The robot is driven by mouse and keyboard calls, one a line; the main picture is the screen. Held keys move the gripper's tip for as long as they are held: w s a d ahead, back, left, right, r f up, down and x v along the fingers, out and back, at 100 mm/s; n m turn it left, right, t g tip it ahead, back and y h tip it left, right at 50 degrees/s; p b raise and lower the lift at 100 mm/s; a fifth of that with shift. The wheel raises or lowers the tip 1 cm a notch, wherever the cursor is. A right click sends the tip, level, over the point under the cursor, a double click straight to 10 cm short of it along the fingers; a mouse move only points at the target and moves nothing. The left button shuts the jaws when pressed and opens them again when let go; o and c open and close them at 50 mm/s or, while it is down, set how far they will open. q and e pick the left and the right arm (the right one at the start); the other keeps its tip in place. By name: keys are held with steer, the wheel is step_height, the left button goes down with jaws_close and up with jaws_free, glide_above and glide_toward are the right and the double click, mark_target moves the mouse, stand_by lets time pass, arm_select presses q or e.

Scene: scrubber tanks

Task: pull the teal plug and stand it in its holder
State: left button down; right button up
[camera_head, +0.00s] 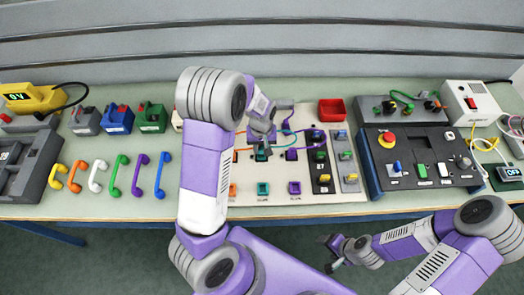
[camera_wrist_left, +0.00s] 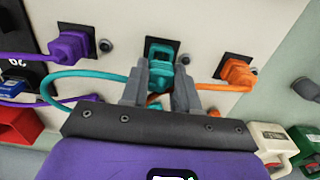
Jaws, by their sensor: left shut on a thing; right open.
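The teal plug (camera_wrist_left: 160,72) sits at its black socket plate (camera_wrist_left: 150,42) on the pale panel, with its teal cable curving off to the left in the left wrist view. My left gripper (camera_wrist_left: 158,92) is shut on the plug from both sides; I cannot tell how deep the plug sits. In the head view the plug (camera_head: 262,154) shows just below my left gripper (camera_head: 262,143). The teal holder (camera_head: 263,188) is nearer the front of the panel, empty. My right gripper (camera_head: 334,256) is open and empty, in front of the table.
A purple plug (camera_wrist_left: 70,46) and an orange plug (camera_wrist_left: 237,72) flank the teal one, with cables close by. Orange (camera_head: 233,190) and purple (camera_head: 295,188) holders flank the teal holder. Switches (camera_head: 320,155) stand to the right. A red bin (camera_head: 332,110) is behind.

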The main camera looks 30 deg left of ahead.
mark_target(262, 148)
arm_select(q)
steer(key=shift+r+p, duration=1.35)
steer(key=shift+r, duration=0.4)
steer(key=shift+r+p, duration=0.45)
steer(key=shift+r, duration=0.05)
steer(key=shift+s, duration=0.1)
steer(key=s+d+p, duration=0.2)
steer(key=s+d, duration=0.5)
steer(key=s, duration=0.4)
steer(key=shift+a+f, duration=0.1)
steer(key=shift+p, duration=0.3)
